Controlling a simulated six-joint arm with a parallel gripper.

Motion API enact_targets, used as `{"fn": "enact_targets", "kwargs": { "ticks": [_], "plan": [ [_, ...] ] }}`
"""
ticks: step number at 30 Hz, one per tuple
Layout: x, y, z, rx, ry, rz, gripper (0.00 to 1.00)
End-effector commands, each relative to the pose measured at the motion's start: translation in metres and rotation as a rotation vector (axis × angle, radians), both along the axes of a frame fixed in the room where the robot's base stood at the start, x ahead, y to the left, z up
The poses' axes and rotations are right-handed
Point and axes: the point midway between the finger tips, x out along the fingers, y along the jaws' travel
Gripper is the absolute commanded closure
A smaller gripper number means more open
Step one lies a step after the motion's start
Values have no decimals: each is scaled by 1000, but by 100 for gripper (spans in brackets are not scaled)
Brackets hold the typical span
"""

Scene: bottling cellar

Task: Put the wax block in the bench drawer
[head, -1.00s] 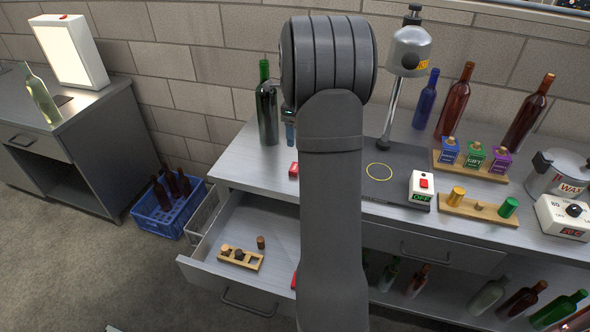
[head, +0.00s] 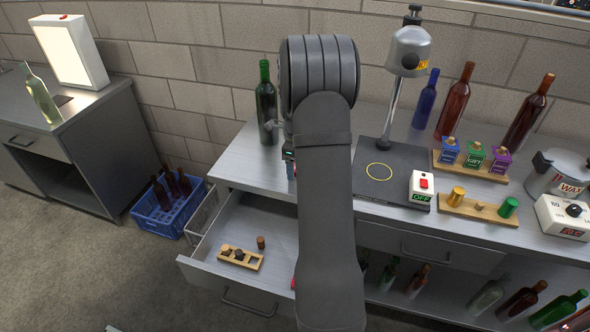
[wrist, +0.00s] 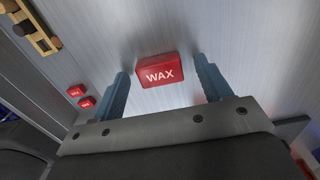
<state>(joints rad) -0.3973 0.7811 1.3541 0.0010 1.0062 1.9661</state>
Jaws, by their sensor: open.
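The wax block (wrist: 157,71), red with white "WAX" lettering, lies on the metal bench top in the wrist view. My gripper (wrist: 161,66) is open, with its blue-grey fingers spread on either side of the block's near part and a gap on both sides. The gripper looks down from close above. In the head view my arm hides most of the gripper and the block. The bench drawer (head: 235,287) is pulled open at the front left of the bench.
In the drawer are a wooden cork rack (head: 240,259), a loose cork (head: 261,242) and two small red blocks (wrist: 81,96). A dark green bottle (head: 266,105) stands behind my gripper. A dark mat (head: 400,165) and a switch box (head: 422,187) are right of my arm.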

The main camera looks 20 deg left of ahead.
Motion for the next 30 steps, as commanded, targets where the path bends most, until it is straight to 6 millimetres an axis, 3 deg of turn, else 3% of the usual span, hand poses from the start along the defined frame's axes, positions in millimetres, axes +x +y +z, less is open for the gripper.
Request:
{"fn": "enact_targets", "kwargs": {
  "ticks": [5,12,15,23,30],
  "plan": [
    [0,0,0,0,0,0,29],
    [0,0,0,0,0,0,74],
    [0,0,0,0,0,0,81],
    [0,0,4,0,-1,0,81],
    [1,0,33,1,-4,0,81]
  ]
}}
